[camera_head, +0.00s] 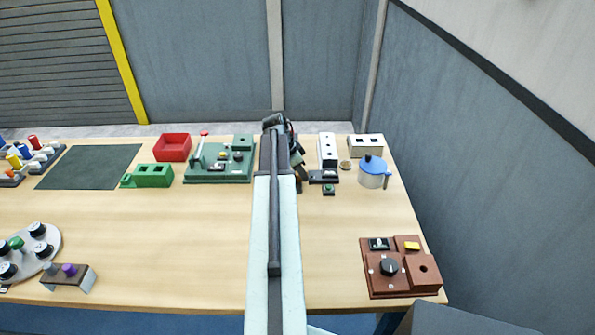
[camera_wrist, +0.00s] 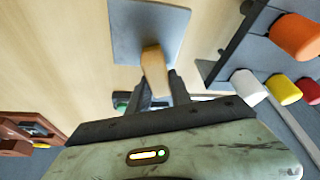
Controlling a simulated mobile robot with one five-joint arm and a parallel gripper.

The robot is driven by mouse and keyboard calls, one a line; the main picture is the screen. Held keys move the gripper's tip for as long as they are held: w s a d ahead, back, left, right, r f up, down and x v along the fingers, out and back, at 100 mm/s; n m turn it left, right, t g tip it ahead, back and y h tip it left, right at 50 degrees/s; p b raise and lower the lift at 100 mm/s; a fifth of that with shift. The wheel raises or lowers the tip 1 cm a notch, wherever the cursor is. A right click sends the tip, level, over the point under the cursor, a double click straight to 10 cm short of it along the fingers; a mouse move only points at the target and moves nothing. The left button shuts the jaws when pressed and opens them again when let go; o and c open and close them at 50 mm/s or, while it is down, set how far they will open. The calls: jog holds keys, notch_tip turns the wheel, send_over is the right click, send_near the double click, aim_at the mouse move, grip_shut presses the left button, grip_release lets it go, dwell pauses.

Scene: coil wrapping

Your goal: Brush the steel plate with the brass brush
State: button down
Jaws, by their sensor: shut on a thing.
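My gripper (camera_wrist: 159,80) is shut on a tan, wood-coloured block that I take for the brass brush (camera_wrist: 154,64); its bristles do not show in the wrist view. A flat grey square, likely the steel plate (camera_wrist: 150,25), lies just beyond it in the wrist view. The block's far end overlaps the plate's lower edge in the picture; I cannot tell whether they touch. In the head view my extended arm covers the middle of the table, the fingertips are hidden, and I cannot make out brush or plate.
A rack with orange (camera_wrist: 296,36), white (camera_wrist: 247,86) and other coloured cylinders stands right of the plate in the wrist view. In the head view, a red bin (camera_head: 172,147), a green panel (camera_head: 218,168), a blue-lidded jug (camera_head: 373,172) and a brown box (camera_head: 398,268) stand on the table.

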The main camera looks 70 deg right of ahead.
jog(key=shift+r, duration=0.1)
notch_tip(320, 180, up, 6)
jog(key=p, duration=0.6)
notch_tip(320, 180, up, 3)
jog(key=p, duration=0.3)
